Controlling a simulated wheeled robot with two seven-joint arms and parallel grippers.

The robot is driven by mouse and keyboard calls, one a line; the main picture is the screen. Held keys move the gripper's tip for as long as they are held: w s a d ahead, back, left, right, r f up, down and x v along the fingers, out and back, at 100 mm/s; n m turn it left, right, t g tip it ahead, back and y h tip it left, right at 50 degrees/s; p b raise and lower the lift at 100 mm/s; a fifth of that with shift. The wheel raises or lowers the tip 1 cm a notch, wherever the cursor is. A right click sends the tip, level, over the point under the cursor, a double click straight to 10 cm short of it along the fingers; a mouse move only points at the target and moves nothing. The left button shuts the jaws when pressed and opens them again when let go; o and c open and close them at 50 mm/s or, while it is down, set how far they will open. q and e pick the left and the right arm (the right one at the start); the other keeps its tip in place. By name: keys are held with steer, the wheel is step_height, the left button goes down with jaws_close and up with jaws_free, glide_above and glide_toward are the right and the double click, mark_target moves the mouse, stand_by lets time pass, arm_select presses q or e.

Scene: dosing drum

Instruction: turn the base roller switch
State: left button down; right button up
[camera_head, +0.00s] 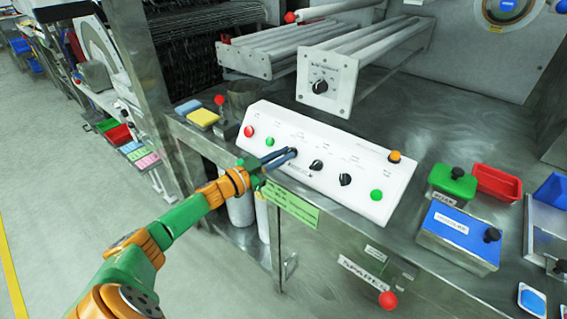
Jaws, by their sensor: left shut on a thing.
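A white sloped control panel (330,190) with red, green and orange buttons and several black rotary knobs stands at the front of the steel worktop. My left gripper (292,152) reaches in from the lower left, its dark fingers shut on the leftmost black knob of the panel, which they largely hide; I take this knob to be the base roller switch. Two more black knobs, a middle one (316,165) and a right one (345,180), are free to its right. The small label print is unreadable. My right gripper is not in view.
Roller units (335,72) stand behind the panel, one with its own black knob. Yellow and blue sponges (202,118) and a red-ball lever (220,101) are to the left. A blue-lidded box (460,235) and a red tray (496,183) are to the right.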

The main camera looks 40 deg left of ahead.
arm_select(q)
steer(key=shift+a+f+m+g+h+b, duration=0.1)
steer(key=shift+m+g+h+b, duration=0.4)
steer(key=shift+m+h+b, duration=0.65)
steer(key=shift+m, duration=0.45)
steer(key=c, duration=0.9)
jaws_free()
steer(key=shift+w, duration=0.1)
steer(key=shift+p, duration=0.3)
steer(key=v, duration=0.7)
